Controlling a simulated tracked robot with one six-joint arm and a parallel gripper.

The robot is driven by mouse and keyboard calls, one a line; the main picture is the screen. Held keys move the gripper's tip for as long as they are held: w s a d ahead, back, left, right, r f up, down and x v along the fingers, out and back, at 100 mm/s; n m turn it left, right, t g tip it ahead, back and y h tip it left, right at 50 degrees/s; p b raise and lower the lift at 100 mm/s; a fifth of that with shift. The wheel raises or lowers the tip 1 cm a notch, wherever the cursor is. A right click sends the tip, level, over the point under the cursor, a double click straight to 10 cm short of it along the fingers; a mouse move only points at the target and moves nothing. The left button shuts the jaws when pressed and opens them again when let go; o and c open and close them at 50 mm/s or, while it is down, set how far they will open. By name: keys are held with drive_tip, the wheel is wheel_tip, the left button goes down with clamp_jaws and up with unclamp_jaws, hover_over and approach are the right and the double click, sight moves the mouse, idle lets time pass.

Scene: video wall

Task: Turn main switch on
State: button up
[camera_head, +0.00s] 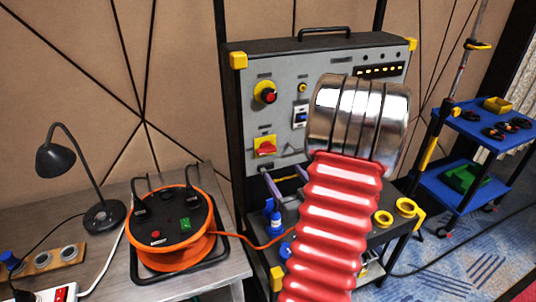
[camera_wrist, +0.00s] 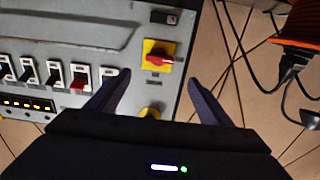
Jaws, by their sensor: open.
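A red rotary switch on a yellow square plate (camera_head: 265,147), which looks like the main switch, is on the lower left of the grey panel. In the wrist view the same switch (camera_wrist: 158,57) sits at the upper middle. Its red handle lies roughly crosswise there. My gripper (camera_head: 279,171) is in front of the panel just below the switch, partly hidden behind my arm. In the wrist view my gripper (camera_wrist: 159,77) is open and empty. Its two dark fingers point toward the switch, one to each side, and look clear of it.
A yellow plate with a red and black knob (camera_head: 265,92) is above the switch. A row of rocker switches (camera_wrist: 55,75) is left in the wrist view. An orange cable reel (camera_head: 172,225) and a black lamp (camera_head: 57,158) stand on the side table. A blue trolley (camera_head: 470,135) is right.

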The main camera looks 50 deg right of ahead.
sight(267, 152)
drive_tip(key=x, duration=1.3)
drive_tip(key=shift+w+d, duration=0.15)
drive_tip(key=shift+w, duration=0.1)
drive_tip(key=shift+c, duration=0.2)
drive_tip(key=c, duration=0.9)
drive_tip(key=shift+a, duration=0.25)
drive_tip(key=shift+c, duration=0.5)
drive_tip(key=shift+d, duration=0.1)
